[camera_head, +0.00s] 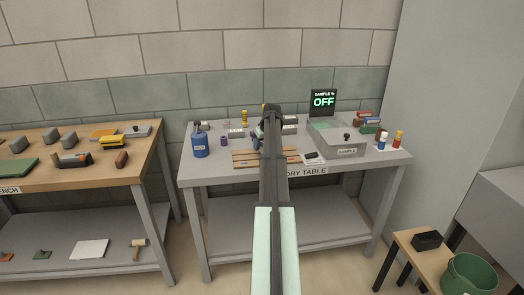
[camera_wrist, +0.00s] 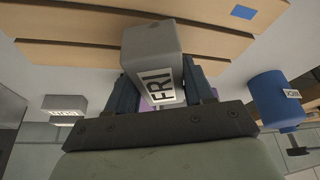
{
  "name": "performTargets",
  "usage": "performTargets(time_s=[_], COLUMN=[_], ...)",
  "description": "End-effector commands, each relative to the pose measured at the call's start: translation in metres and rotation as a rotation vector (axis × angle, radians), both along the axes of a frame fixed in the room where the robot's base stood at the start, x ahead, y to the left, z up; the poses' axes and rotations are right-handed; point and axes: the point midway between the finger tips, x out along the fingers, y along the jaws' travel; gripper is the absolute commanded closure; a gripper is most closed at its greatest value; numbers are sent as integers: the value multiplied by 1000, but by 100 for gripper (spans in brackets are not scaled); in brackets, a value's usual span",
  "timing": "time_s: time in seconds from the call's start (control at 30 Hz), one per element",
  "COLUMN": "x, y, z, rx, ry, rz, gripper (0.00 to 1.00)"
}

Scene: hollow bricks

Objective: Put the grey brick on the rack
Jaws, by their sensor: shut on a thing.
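A grey brick (camera_wrist: 152,50) with a white "FRI" label sits between the two dark fingers of my gripper (camera_wrist: 160,82) in the wrist view. My gripper is shut on it. The rack (camera_wrist: 75,30), made of pale wooden slats, lies just beyond the brick in that view. I cannot tell whether the brick touches it. In the head view the rack (camera_head: 243,159) lies flat near the front of the grey table, and my arm crosses its middle. My arm largely hides the gripper and the held brick there.
A blue jar (camera_head: 200,145) stands left of the rack. A grey labelled block (camera_head: 236,132) is behind it. A lit "OFF" sign (camera_head: 323,102) stands at the back.

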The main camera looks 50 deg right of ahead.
Motion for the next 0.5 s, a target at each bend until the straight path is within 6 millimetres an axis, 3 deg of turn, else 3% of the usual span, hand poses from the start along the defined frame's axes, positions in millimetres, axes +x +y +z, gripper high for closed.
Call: performTargets(time_s=[0.2,0.5], x=[0,0], y=[0,0], z=[-27,-30], rx=[2,0], ry=[0,0], rz=[-1,0], gripper=[89,89])
